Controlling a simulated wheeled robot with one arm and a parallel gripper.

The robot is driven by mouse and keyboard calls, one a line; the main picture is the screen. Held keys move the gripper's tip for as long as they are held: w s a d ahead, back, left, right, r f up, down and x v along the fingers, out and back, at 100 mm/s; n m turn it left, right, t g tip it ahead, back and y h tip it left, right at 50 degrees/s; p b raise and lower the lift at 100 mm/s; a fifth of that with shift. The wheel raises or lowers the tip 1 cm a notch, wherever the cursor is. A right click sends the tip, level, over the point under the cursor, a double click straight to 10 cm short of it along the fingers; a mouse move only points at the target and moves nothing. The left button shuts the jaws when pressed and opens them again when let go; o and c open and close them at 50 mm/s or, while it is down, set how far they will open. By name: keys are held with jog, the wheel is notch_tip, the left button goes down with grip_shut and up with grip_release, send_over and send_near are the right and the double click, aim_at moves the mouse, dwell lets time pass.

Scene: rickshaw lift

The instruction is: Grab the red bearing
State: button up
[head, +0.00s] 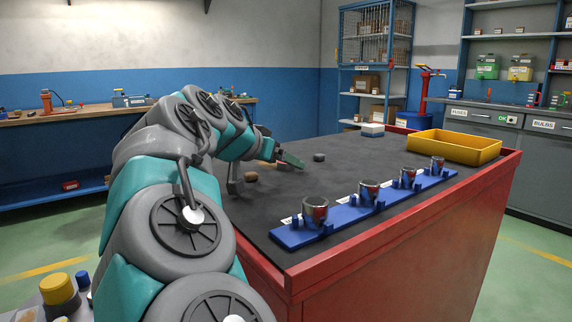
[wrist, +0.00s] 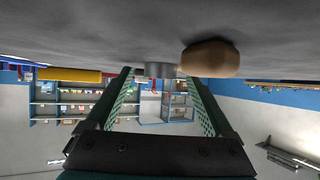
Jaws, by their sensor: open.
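My gripper (head: 287,162) is low over the dark top of the red workbench, its fingers apart and empty. In the wrist view, which is upside down, my gripper (wrist: 158,82) has a grey cylinder (wrist: 160,70) beyond and between its fingertips, not touching. This grey cylinder also shows in the head view (head: 319,157). A rounded brown lump (wrist: 210,58) lies close beside one fingertip in the wrist view; in the head view a brown lump (head: 250,177) lies by my wrist. I cannot make out a clearly red bearing; my arm hides part of the bench top.
A blue rack (head: 350,212) with several metal cups stands along the bench's near right edge. The bench middle is mostly clear.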

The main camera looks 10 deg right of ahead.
jog(key=shift+c, duration=0.4)
grip_shut()
